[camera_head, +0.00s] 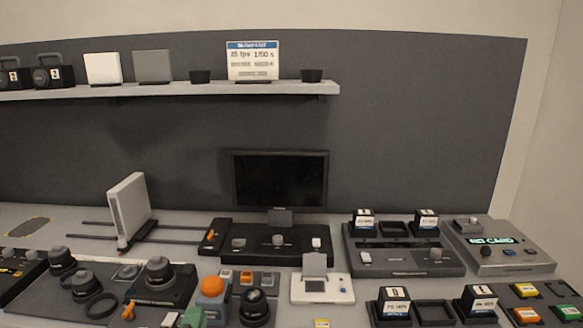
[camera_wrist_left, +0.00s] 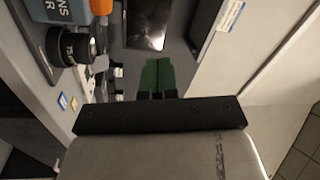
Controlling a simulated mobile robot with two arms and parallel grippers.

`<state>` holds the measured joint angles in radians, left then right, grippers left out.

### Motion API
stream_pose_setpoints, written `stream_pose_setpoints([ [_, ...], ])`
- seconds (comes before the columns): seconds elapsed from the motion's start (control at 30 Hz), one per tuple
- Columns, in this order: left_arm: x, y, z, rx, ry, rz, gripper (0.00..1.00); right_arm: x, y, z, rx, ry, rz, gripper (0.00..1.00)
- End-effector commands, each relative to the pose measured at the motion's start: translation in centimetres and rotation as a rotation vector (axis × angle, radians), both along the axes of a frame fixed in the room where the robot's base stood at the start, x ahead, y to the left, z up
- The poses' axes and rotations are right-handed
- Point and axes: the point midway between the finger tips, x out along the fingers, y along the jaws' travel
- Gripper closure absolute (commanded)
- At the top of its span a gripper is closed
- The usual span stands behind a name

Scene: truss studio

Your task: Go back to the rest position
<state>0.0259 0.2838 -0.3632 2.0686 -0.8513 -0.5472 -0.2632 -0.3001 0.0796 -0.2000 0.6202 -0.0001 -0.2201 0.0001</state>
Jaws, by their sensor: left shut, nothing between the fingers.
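My left gripper (camera_wrist_left: 157,75) shows in the left wrist view as two green fingers side by side on a dark mount. The fingers are shut with nothing between them. They point toward a dark panel and a grey surface, and I see no contact with anything. My right gripper is in neither view.
The desk holds a monitor (camera_head: 280,180), a white upright panel (camera_head: 129,211), an orange dome (camera_head: 212,286), black lenses and control boxes such as the card unit (camera_head: 495,250). A shelf (camera_head: 180,90) runs along the dark wall. The wrist view shows a lens (camera_wrist_left: 75,46) at left.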

Motion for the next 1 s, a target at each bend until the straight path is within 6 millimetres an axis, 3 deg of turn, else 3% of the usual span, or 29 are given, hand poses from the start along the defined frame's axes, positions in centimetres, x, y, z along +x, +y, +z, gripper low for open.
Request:
stream_pose_setpoints([
  [0.1,-5.2,3.1,-6.4,-0.364,0.320,0.174,1.00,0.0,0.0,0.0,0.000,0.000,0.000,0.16],
  [0.2,-9.7,4.2,-10.5,-0.581,0.550,0.292,1.00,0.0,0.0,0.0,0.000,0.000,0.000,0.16],
  [0.3,-13.6,4.4,-13.1,-0.720,0.725,0.378,1.00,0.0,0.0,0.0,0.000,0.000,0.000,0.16],
  [0.5,-20.2,3.8,-15.9,-0.902,0.997,0.504,1.00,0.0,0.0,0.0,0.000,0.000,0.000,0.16],
  [0.73,-27.1,2.7,-16.9,-1.035,1.264,0.619,1.00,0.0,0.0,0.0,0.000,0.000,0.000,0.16],
  [1.0,-25.2,2.4,-23.6,-1.020,1.279,0.630,1.00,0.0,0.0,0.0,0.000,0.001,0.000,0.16],
])
